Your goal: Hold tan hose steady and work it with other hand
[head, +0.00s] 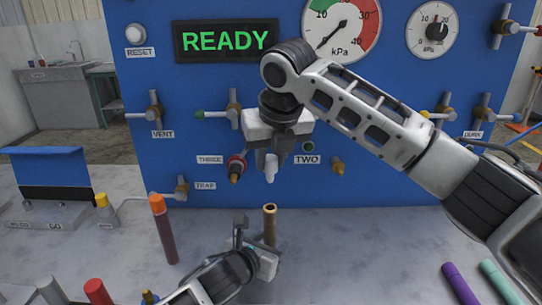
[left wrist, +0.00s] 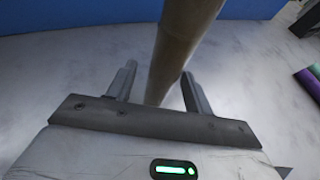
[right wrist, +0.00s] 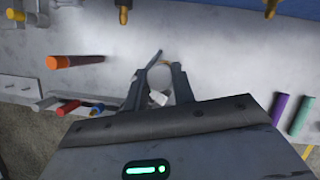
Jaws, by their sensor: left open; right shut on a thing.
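The tan hose (head: 269,228) stands upright near the middle of the table, its open end at the top. My left gripper (head: 250,243) is low beside the hose. In the left wrist view its open fingers (left wrist: 157,88) are on either side of the tan hose (left wrist: 180,45), with a gap at each side. My right gripper (head: 270,168) points down above the hose's open end, apart from it in the head view. It is shut on a small pale piece (head: 270,172); I cannot tell exactly what this is.
The blue panel (head: 180,140) with valves, ports and gauges stands behind. An orange-tipped dark red hose (head: 166,236) stands to the left, a red hose (head: 97,291) at front left. Purple (head: 459,285) and teal (head: 500,283) hoses are at front right. The table between is clear.

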